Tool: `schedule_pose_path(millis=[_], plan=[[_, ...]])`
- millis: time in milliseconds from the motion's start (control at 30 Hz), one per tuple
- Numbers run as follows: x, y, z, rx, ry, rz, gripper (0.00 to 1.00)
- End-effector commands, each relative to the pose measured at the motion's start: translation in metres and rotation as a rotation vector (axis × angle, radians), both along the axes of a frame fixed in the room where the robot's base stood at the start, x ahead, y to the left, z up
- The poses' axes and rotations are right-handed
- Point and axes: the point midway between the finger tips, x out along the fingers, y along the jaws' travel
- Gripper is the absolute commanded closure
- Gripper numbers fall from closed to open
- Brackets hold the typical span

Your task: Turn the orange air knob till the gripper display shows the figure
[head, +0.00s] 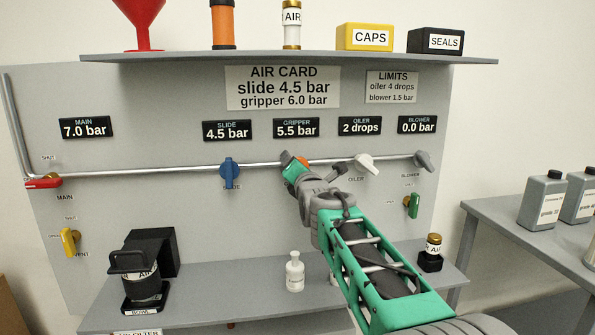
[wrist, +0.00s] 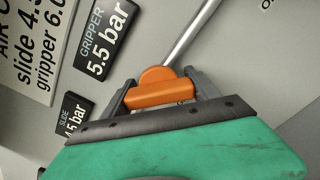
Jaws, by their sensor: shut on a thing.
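The orange air knob (head: 303,161) sits on the pipe under the gripper display, mostly hidden by my gripper in the head view. My gripper (head: 294,163) is shut on this knob. In the wrist view the orange knob (wrist: 160,92) lies between the two grey fingers of my gripper (wrist: 160,95). The gripper display (head: 296,128) reads 5.5 bar, also in the wrist view (wrist: 107,38). The air card (head: 282,88) reads slide 4.5 bar and gripper 6.0 bar.
The blue slide knob (head: 229,172) is left of my gripper, and the grey-white oiler knob (head: 366,164) is close on its right. The slide display (head: 227,130) reads 4.5 bar. A white bottle (head: 294,272) stands on the lower shelf near my arm.

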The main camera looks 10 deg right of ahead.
Motion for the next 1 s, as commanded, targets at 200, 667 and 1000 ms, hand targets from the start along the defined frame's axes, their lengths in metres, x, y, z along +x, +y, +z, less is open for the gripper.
schedule_pose_path(millis=[200, 667, 1000], plan=[[0.0000, -0.0004, 0.0004, -0.040, -0.001, 0.000, 0.71], [0.0000, -0.0003, 0.0008, -0.045, -0.001, 0.000, 0.26], [0.0000, -0.0003, 0.0001, -0.044, 0.000, 0.000, 0.09]])
